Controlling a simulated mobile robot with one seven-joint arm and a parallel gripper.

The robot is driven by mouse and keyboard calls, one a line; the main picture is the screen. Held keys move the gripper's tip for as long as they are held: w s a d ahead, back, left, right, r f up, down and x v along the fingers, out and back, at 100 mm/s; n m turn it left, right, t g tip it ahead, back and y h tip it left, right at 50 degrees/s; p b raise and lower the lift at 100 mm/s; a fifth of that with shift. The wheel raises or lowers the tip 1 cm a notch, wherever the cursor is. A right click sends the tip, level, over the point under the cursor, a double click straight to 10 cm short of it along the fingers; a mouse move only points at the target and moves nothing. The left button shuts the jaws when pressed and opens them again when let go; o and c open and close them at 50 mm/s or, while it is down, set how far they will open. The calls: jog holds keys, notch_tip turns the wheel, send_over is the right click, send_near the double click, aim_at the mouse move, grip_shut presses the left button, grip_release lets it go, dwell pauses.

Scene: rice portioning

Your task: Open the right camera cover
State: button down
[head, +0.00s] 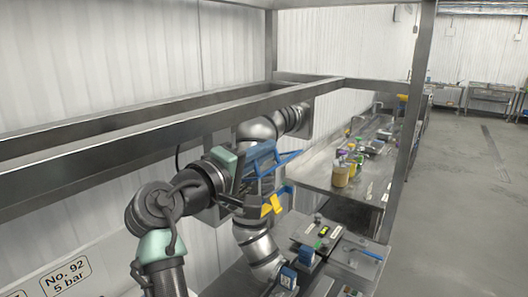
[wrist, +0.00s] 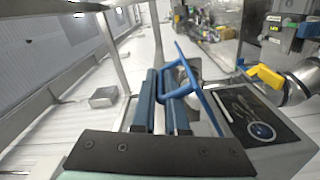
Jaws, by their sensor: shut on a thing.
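My gripper (wrist: 164,78) is shut on a blue handle (wrist: 181,70), whose loop passes at the tips of its two dark blue fingers. A long thin blue bar (wrist: 203,88) runs beside the fingers, joined to or touching the loop. In the head view, my gripper (head: 258,158) is in mid-picture, with the blue handle (head: 288,159) reaching out to its right. I cannot tell which part is the right camera cover. The fingers partly hide what lies behind the handle.
A yellow lever (wrist: 265,75) and a steel pipe stand to the right in the wrist view. Steel frame beams (head: 170,118) surround my arm. A bench with jars (head: 340,175) stands behind.

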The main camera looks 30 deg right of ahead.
jog(key=c, duration=1.2)
grip_release()
jog(key=shift+s, duration=0.1)
jog(key=shift+f, duration=0.1)
jog(key=b+v, duration=0.7)
jog(key=v, duration=0.6)
